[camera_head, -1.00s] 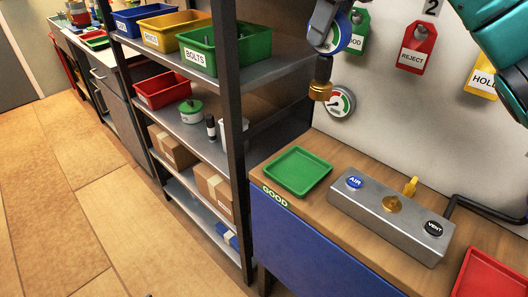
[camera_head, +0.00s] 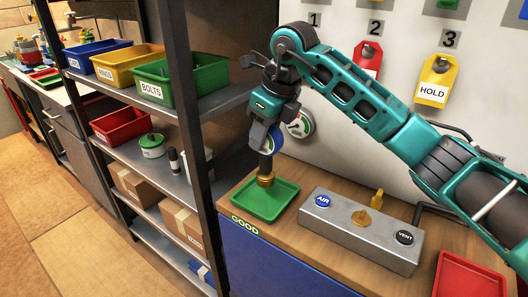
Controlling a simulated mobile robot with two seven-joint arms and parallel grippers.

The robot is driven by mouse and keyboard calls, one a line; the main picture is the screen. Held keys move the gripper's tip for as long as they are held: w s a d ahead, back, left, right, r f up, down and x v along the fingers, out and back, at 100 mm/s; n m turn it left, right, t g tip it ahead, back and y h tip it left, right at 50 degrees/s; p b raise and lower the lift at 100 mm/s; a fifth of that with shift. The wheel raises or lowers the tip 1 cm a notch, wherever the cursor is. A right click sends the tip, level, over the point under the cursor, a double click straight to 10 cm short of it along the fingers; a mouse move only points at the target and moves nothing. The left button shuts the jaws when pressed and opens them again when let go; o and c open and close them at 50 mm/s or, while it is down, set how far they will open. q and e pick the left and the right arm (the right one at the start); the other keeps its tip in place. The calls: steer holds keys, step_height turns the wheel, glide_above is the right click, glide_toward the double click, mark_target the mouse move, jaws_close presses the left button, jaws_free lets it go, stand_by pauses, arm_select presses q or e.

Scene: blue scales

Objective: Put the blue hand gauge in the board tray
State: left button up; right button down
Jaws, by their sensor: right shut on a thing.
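My right gripper (camera_head: 266,122) comes in from the right with its teal arm and points down. It is shut on the blue hand gauge (camera_head: 267,140), which hangs with its dark stem and brass fitting (camera_head: 265,180) pointing down. The gauge's face is partly hidden by the fingers. The fitting overlaps the back part of the green tray (camera_head: 262,215) marked GOOD; whether it touches the tray is hard to tell. A red tray (camera_head: 468,280) is at the lower right. Neither is marked as a board tray. My left gripper is out of view.
A grey metal block (camera_head: 345,235) with AIR and VENT buttons and a brass port stands right of the green tray. A round wall dial (camera_head: 301,125) is behind the gauge. A dark shelf (camera_head: 185,130) with bins stands close on the left. Tags hang on the wall.

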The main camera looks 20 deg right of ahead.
mark_target(264, 150)
steer(key=shift+f, duration=2.15)
steer(key=shift+f, duration=0.2)
steer(key=c, duration=0.8)
jaws_free()
steer(key=shift+o, duration=0.2)
steer(key=shift+r, duration=0.25)
steer(key=v, duration=1.1)
steer(key=shift+s+d+r, duration=0.15)
steer(key=shift+r, duration=0.2)
